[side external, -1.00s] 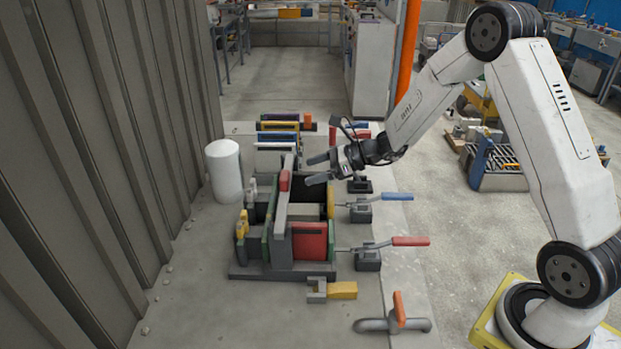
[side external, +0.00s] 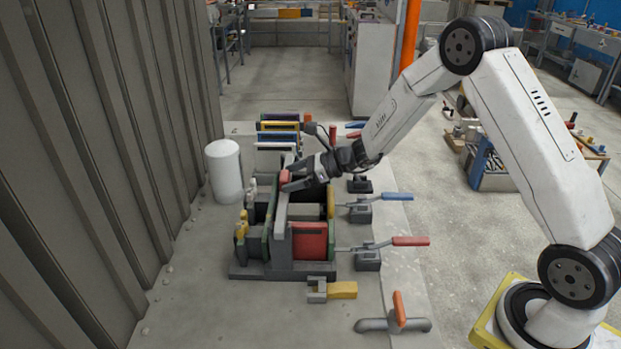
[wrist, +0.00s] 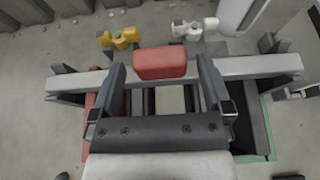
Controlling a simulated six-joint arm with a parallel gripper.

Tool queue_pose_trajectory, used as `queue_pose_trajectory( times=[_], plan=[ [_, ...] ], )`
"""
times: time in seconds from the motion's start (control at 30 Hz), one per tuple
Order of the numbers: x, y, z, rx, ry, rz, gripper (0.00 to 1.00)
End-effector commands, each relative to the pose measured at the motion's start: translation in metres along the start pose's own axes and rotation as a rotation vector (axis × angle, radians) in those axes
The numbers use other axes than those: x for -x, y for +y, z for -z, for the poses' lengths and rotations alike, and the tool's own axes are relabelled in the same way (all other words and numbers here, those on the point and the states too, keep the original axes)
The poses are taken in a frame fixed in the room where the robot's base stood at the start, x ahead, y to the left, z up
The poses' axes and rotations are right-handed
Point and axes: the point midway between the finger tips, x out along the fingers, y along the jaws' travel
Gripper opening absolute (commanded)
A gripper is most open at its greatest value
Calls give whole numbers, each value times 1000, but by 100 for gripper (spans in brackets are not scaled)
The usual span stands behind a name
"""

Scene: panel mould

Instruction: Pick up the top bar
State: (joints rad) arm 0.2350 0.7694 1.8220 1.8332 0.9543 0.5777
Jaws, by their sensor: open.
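The top bar is a long pale grey beam (side external: 281,213) lying across the top of the mould (side external: 270,272), with a red grip block (side external: 285,177) on it. In the wrist view the bar (wrist: 255,67) runs across the picture, and its red block (wrist: 160,63) sits between my two fingertips. My gripper (side external: 294,180) is open, with one finger on each side of the red block (wrist: 162,72). A gap shows between each finger and the block. The side view does not show clearly how low the fingertips reach, and the gripper partly hides the bar's far end.
Toggle clamps with a blue handle (side external: 397,197) and a red handle (side external: 410,241) stand right of the mould. A white cylinder (side external: 224,170) stands to its left near the corrugated wall (side external: 90,150). Spare panels (side external: 278,137) stand behind.

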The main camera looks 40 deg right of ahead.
Motion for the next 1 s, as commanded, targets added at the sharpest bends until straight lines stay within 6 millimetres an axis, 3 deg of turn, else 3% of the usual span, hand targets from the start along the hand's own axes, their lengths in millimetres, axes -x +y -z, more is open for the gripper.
queue_pose_trajectory(
  times=[0.23, 0.77, 1.0],
  plan=[
    [-22, 0, 0, -1, 2, 0, 100],
    [-23, 0, 0, -1, 2, 1, 100],
    [-23, 0, 0, -1, 2, 0, 24]
  ],
)
